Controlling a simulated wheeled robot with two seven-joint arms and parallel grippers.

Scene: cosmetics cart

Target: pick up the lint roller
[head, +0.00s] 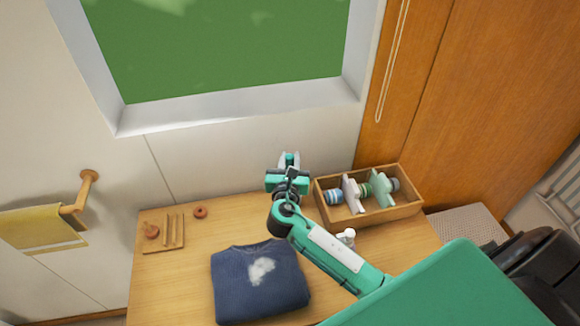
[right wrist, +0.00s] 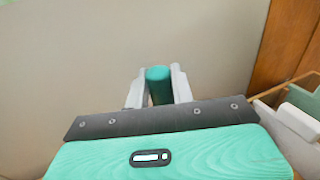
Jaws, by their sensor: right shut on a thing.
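My right gripper (head: 289,160) is raised above the back of the table, left of the wooden crate. In the right wrist view its two pale fingers (right wrist: 159,94) are shut on a teal cylinder (right wrist: 158,74), which looks like the handle of the lint roller. The fingers press on its left and right sides, and its rounded end shows between them. The rest of the lint roller is hidden by the gripper. My left gripper is not in view.
The wooden crate (head: 374,221) holds several rolled and pale items. A folded navy sweater (head: 230,290) with a white patch lies in front. A small wooden tray (head: 177,245) and a reddish ring (head: 200,212) are at left. A small white object (head: 347,236) is beside my arm.

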